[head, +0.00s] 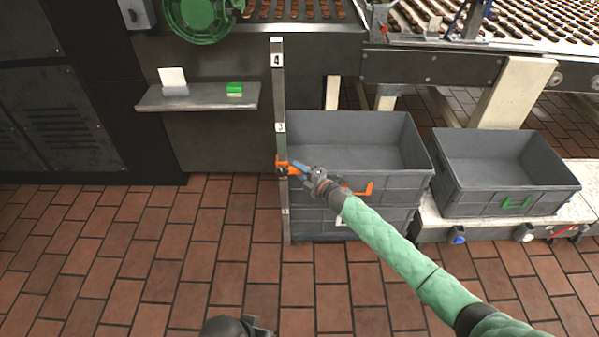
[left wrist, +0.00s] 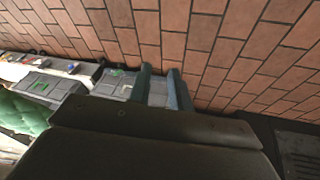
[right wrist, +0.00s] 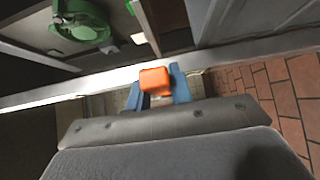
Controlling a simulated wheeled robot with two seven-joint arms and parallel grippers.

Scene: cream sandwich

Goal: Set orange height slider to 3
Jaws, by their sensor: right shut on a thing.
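The orange height slider (head: 281,168) sits on a grey upright post (head: 279,92) with number marks. It is below the "3" mark (head: 281,127) and above a lower mark that is too small to read. The "4" mark (head: 276,60) is near the top. My right gripper (head: 298,169) is shut on the slider from the right side. In the right wrist view the orange slider (right wrist: 154,80) is between the two blue fingers. My left gripper (left wrist: 161,88) shows in the left wrist view with its fingers apart and nothing between them.
Stacked grey crates (head: 355,190) stand just behind and right of the post. Another grey crate (head: 505,190) is on a white-topped cart at right. A small shelf (head: 197,97) with a green block (head: 235,89) is left of the post. The tiled floor (head: 140,260) in front is clear.

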